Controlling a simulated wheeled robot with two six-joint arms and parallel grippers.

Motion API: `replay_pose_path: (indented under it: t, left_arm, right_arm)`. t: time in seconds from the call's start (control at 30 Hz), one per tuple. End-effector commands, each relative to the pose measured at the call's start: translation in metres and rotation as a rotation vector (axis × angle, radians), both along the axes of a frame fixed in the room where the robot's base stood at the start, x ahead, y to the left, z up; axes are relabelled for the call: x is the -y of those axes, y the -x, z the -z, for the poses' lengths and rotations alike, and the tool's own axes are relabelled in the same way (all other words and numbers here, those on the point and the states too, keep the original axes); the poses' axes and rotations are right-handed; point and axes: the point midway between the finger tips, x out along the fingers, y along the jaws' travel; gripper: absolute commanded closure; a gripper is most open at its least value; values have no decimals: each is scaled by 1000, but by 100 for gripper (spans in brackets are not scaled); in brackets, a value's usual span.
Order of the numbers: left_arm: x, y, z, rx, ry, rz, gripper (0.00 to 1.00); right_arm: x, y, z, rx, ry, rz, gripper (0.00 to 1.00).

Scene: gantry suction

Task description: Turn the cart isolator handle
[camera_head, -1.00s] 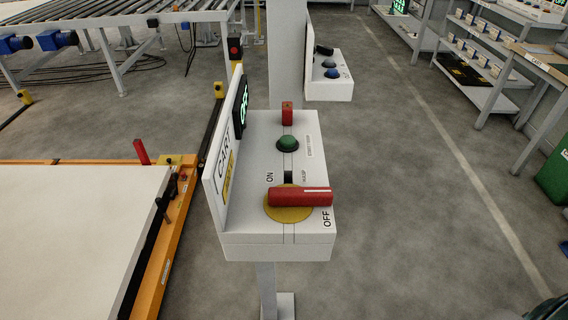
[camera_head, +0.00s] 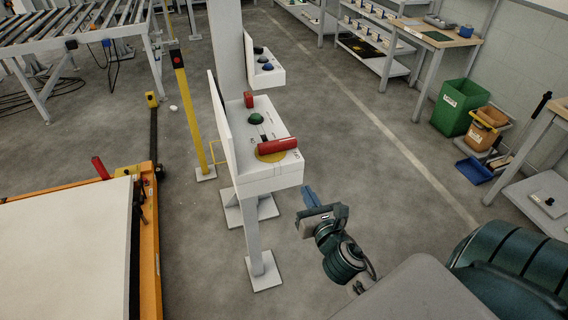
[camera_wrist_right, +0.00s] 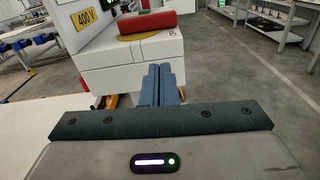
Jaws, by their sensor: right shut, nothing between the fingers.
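The red isolator handle (camera_head: 278,146) sits on a yellow disc (camera_head: 270,157) on top of the white cart control box (camera_head: 262,183). It lies crosswise, pointing right. It also shows in the right wrist view (camera_wrist_right: 147,22), beyond my fingers. My right gripper (camera_head: 309,193) is below and to the right of the box in the head view, apart from the handle. Its blue fingers (camera_wrist_right: 162,84) are shut together and empty, pointing toward the box. My left gripper is not in view.
A green button (camera_head: 256,118) and a red switch (camera_head: 249,100) sit farther back on the box. An orange cart platform (camera_head: 150,250) stands at left. A yellow post (camera_head: 188,110) rises behind the box. The floor to the right is clear up to the bins (camera_head: 458,107).

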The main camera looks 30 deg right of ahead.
Motion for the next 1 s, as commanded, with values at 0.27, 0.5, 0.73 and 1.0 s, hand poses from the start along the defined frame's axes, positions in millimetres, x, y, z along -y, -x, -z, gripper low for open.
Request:
replay_pose_path:
  t: [0.27,0.5,0.73,1.0]
  left_arm:
    - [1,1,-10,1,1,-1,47]
    - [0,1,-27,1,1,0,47]
    - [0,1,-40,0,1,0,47]
    - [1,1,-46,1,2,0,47]
  right_arm:
    - [2,-14,-25,23,84,-6,100]
    - [13,-62,-27,22,80,-4,100]
    - [24,-106,-26,21,78,-4,100]
    - [30,-132,-23,20,78,-5,100]
